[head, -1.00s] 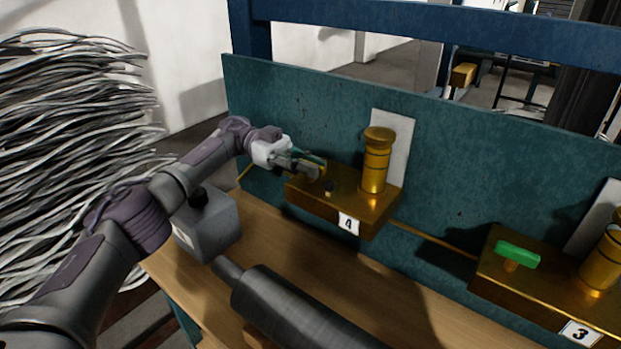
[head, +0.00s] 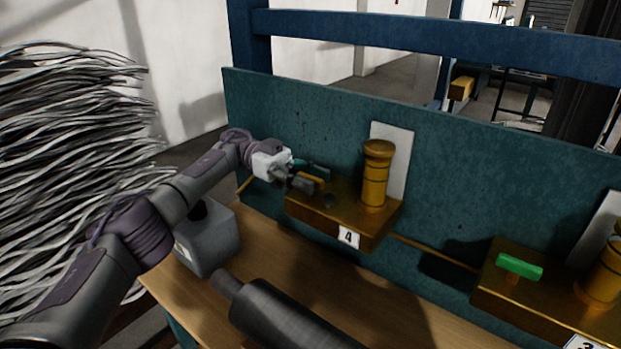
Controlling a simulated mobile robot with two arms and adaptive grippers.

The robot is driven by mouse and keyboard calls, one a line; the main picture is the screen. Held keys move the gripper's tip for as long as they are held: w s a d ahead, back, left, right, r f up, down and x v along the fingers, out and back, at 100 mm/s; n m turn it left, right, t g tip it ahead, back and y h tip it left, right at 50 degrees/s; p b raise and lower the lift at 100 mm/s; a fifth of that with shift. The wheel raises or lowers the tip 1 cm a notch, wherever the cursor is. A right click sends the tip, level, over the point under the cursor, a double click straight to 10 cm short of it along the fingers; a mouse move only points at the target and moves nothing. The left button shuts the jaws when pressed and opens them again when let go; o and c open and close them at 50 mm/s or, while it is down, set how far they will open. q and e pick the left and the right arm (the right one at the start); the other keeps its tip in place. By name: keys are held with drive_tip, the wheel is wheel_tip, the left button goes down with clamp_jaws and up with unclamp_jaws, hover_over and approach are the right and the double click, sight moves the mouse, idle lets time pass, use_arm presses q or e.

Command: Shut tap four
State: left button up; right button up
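Tap four is a brass block (head: 369,226) with a white "4" label and an upright brass cylinder (head: 376,177). It stands against the teal panel. My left gripper (head: 315,179) is at the left end of this block, just above its top. Its fingers look apart, with an orange-yellow strip showing between them. I cannot tell whether this strip is a handle or the brass behind. No handle of tap four shows clearly. A small dark spot lies on the block top just right of the fingers. My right gripper is not in view.
Tap three, a brass block (head: 515,297) with a green handle (head: 520,266), stands at the right. A brass pipe (head: 436,252) runs between the blocks. A dark grey roll (head: 285,315) and a grey box (head: 209,241) lie in front on the wooden bench (head: 262,254).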

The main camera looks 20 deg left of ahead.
sight(310, 176)
use_arm(q)
wheel_tip(310, 176, up, 10)
idle(0.4)
